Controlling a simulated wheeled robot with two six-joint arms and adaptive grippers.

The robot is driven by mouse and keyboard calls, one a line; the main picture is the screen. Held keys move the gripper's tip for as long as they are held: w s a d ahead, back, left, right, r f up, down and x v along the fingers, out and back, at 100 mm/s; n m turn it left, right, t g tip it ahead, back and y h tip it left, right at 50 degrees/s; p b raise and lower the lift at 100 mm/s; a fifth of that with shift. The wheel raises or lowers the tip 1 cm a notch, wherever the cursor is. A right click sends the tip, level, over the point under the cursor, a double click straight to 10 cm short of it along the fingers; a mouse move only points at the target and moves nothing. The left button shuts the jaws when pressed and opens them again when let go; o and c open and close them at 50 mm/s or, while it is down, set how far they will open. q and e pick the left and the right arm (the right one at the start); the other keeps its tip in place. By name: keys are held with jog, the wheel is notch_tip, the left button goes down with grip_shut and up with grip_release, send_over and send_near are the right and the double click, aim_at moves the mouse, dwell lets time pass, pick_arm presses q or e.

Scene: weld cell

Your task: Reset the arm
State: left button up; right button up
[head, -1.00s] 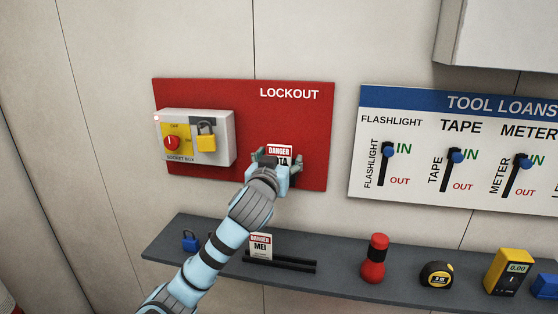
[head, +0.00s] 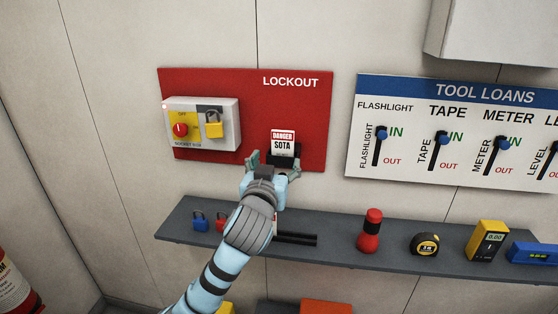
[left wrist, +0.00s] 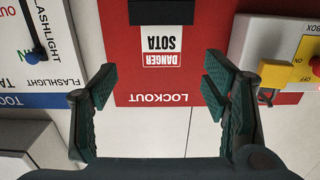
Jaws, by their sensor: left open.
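My left gripper (head: 275,161) is open and empty, just below a white and red danger tag reading SOTA (head: 283,144). The tag sits upright in a dark holder low on the red lockout board (head: 240,90). In the left wrist view the same tag (left wrist: 162,45) appears upside down beyond and between my open fingers (left wrist: 160,85), apart from them. My left arm hides part of the shelf and most of a second tag there. My right gripper is not in view.
A socket box (head: 228,112) with red knob and yellow padlock (head: 213,125) is on the board's left. The shelf (head: 335,252) below holds blue and red padlocks, a flashlight (head: 370,231), tape measure (head: 424,244), meter (head: 487,240) and level. A tool loans board (head: 400,178) hangs right.

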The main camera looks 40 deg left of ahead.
pick_arm(q)
jog(key=s+d+f+m+g+h, duration=0.2)
jog(key=s+d+f+g, duration=0.3)
jog(key=f, duration=0.7)
jog(key=s+d+f+m+g+h, duration=0.1)
jog(key=s+d+f+m+h, duration=0.15)
jog(key=s+f, duration=0.65)
jog(key=s+d+f+m+g+h, duration=0.1)
jog(key=s+d+f+g, duration=0.2)
jog(key=s+f, duration=0.45)
jog(key=s+d+f+m+g+h, duration=0.1)
jog(key=s+d+f+g+h, duration=0.15)
jog(key=s+f, duration=0.5)
notch_tip(320, 180, down, 19)
jog(key=g+b, duration=0.1)
jog(key=g, duration=0.1)
jog(key=s+a+f+b, duration=0.1)
jog(key=s+f, duration=1.3)
jog(key=s, duration=0.1)
jog(key=shift+s+a+f+n+g+y, duration=0.2)
jog(key=shift+a+f+n+g+y, duration=0.1)
jog(key=shift+f+n+g, duration=0.05)
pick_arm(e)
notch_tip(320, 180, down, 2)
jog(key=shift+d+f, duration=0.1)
